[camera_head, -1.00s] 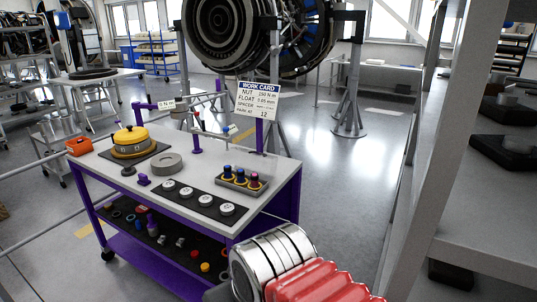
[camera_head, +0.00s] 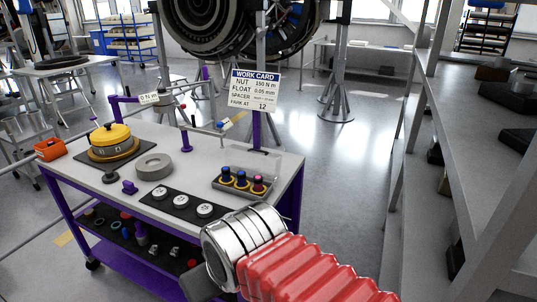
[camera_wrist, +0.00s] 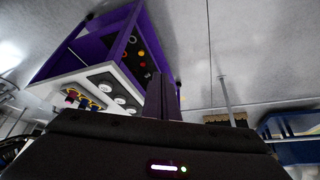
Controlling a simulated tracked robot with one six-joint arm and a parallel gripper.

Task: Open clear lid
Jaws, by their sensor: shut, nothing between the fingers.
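A small grey tray (camera_head: 216,187) holds three dark bottle-like pieces with coloured tops and yellow bases, near the right end of the cart top. The tray's coloured pieces also show at the left of the wrist view, beside the white round dials (camera_wrist: 104,86). My gripper (camera_wrist: 163,82) shows in the wrist view as dark fingers together, empty and apart from the cart. In the head view, my silver and red arm is in front of the cart's near right corner.
The purple cart (camera_head: 296,196) carries a yellow dome (camera_head: 110,138), a grey ring (camera_head: 154,167), an orange box (camera_head: 50,149) and a work card (camera_head: 255,91) on a post. Its lower shelf holds small parts. A grey shelf rack (camera_head: 478,190) stands at right. Floor between is clear.

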